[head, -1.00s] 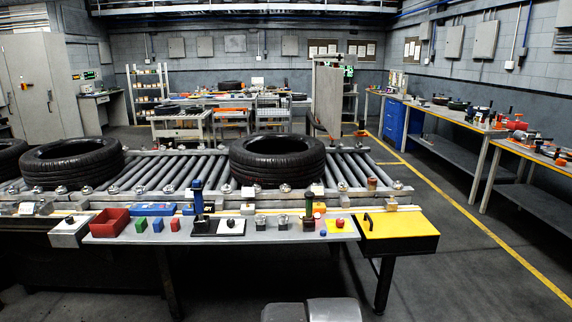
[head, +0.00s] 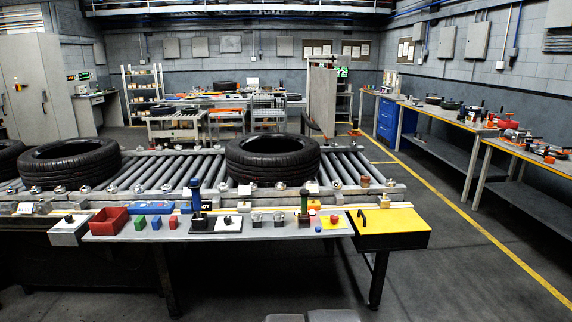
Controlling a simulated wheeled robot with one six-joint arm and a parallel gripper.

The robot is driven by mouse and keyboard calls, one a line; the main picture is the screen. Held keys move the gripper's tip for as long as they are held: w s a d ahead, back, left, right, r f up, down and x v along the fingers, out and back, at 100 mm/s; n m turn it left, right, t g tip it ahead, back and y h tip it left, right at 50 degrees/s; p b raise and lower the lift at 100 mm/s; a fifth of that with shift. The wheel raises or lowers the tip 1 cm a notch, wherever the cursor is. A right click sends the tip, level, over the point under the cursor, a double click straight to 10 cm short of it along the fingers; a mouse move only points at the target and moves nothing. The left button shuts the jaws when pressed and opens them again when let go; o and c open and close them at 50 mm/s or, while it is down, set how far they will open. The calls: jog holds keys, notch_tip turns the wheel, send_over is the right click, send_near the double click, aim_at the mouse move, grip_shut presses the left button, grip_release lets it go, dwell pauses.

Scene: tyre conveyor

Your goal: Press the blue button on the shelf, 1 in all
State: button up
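A small blue button (head: 318,229) sits near the right end of the grey shelf (head: 270,233) along the front of the tyre conveyor. It is tiny here, and I cannot tell whether it is pressed. My gripper is not in view, and nothing of mine touches the shelf.
Blue, green and red blocks, a red bin (head: 109,221) and upright tools share the shelf. A yellow-topped box (head: 390,221) adjoins its right end. A tyre (head: 272,160) lies on the rollers behind. The floor at the front right is clear.

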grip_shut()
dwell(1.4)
